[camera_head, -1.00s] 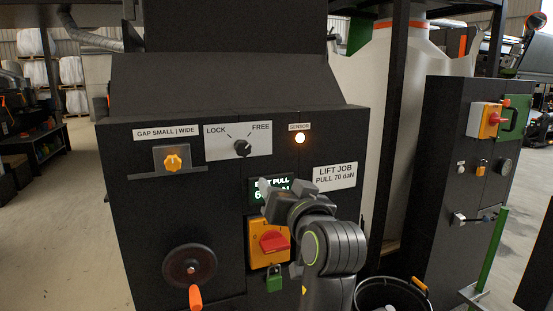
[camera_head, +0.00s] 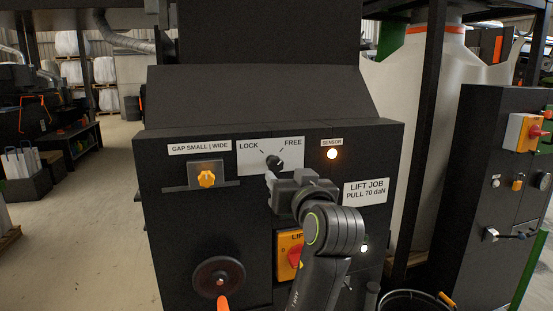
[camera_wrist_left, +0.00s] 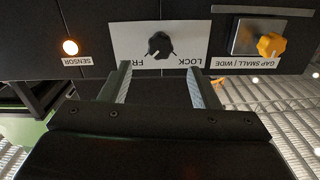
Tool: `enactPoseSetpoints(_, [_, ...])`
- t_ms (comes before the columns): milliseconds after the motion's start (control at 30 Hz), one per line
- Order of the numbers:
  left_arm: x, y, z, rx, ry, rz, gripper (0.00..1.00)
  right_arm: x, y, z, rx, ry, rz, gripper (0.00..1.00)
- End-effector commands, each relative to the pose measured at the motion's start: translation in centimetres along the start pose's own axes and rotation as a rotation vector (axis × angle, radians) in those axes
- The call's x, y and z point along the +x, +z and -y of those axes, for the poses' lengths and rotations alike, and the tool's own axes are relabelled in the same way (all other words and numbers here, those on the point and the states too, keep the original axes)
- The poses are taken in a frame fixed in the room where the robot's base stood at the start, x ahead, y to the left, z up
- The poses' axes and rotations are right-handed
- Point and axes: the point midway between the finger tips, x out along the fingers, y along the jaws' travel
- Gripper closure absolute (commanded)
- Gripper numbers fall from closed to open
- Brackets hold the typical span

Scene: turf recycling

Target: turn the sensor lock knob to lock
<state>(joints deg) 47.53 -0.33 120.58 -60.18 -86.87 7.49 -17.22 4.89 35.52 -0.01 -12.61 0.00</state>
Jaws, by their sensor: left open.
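The black sensor lock knob (camera_head: 273,162) sits on a white plate (camera_head: 292,146) marked LOCK at left and FREE at right. Which mark it points to is too small to tell surely. My left gripper (camera_head: 271,182) is open and empty just below and in front of the knob, apart from it. In the left wrist view, which is upside down, the knob (camera_wrist_left: 160,45) stands beyond and between the two spread fingers (camera_wrist_left: 160,75). The sensor lamp (camera_head: 332,154) glows orange-white. My right gripper is not in view.
A yellow gap knob (camera_head: 207,179) on a bracket is left of the plate. A handwheel (camera_head: 219,275) sticks out lower left. An orange switch with a red handle (camera_head: 294,256) is below, partly behind my arm. A second cabinet (camera_head: 490,190) stands at right.

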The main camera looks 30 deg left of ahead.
Motion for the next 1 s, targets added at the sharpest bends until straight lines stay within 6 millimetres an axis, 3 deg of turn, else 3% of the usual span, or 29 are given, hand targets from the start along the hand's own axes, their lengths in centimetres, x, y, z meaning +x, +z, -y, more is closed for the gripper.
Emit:
enactPoseSetpoints(500, [8.0,-0.3,0.1,0.004,-0.002,-0.001,0.44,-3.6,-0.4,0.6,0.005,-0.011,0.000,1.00])
enactPoseSetpoints(700, [9.1,0.0,0.0,0.000,0.000,0.001,0.44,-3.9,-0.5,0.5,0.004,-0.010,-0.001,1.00])
enactPoseSetpoints(967, [9.2,0.0,0.0,-0.001,0.001,0.000,0.44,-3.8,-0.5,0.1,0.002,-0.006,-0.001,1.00])
enactPoseSetpoints(1000, [9.1,0.0,0.0,-0.001,0.001,0.000,0.49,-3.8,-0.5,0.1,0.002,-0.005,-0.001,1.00])
